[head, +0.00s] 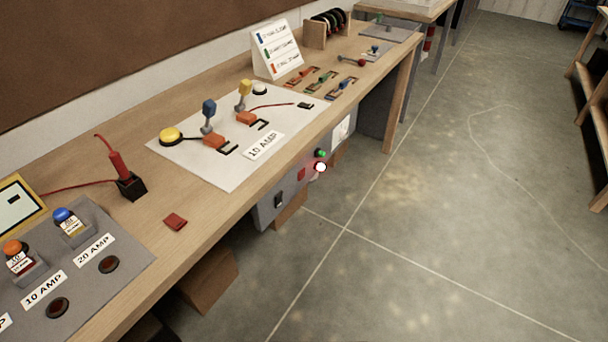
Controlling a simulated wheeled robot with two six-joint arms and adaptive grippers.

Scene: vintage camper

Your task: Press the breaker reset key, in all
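A grey box (268,208) is fixed beneath the front edge of the workbench. Its face carries a small dark switch (278,200), a red square key (301,174), a green knob or light (321,154) and a bright white round spot with a red rim (320,167). I cannot read any label there, so I cannot tell for sure which part is the breaker reset key; the red square key looks most like one. Neither of my grippers is in view.
The wooden workbench (120,165) holds a white board (195,165) labelled 10 AMP, a grey fuse panel (130,255), a red probe in a black holder (131,186), a loose red piece (175,221) and a text card (275,50). The concrete floor (430,220) is clear.

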